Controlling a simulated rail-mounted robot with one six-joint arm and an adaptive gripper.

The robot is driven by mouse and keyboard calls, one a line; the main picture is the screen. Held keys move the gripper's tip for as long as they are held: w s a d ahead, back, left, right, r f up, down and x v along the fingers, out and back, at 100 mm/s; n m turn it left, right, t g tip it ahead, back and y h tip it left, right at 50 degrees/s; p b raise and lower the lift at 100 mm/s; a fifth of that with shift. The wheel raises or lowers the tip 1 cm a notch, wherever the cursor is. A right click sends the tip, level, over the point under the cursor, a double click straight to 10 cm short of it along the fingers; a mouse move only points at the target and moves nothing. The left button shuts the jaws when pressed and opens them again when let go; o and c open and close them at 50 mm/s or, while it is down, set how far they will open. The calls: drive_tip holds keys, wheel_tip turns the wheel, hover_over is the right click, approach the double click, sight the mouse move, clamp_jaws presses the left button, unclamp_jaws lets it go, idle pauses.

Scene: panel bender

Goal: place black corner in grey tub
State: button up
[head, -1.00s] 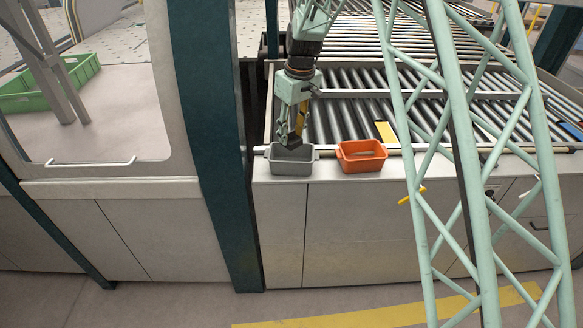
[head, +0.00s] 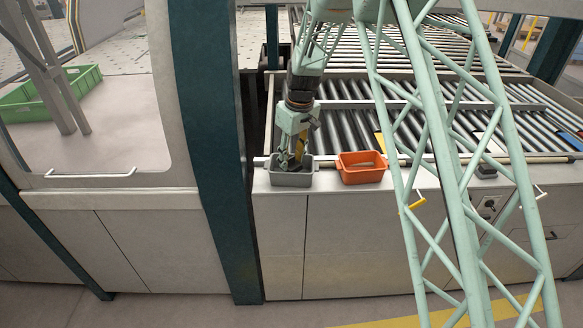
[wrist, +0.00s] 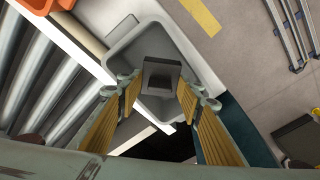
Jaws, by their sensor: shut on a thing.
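The grey tub (head: 291,180) stands on the front ledge of the grey cabinet, left of an orange tub. My gripper (head: 290,164) points down into its opening, with the fingertips at or just below rim height. In the wrist view my gripper (wrist: 160,88) is closed on the black corner (wrist: 161,76), a small dark angled piece between the two fingers. The grey tub (wrist: 118,47) lies behind the piece, its opening around it. In the head view the piece is hidden by the fingers and the tub wall. I cannot tell whether it touches the tub floor.
The orange tub (head: 361,174) stands close to the right of the grey tub. A roller conveyor (head: 350,128) lies behind both. A dark teal post (head: 212,150) rises to the left. A green crate (head: 50,95) sits farther left.

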sight(292, 164)
drive_tip(key=shift+f, duration=1.85)
drive_tip(key=shift+f, duration=0.15)
drive_tip(key=o, duration=0.5)
drive_tip(key=shift+c, duration=0.2)
drive_tip(key=r, duration=0.7)
drive_tip(key=s+d+r, duration=0.1)
drive_tip(key=r, duration=0.3)
drive_tip(key=shift+s+d+r, duration=0.1)
drive_tip(key=shift+s+r, duration=0.1)
drive_tip(key=shift+r, duration=0.4)
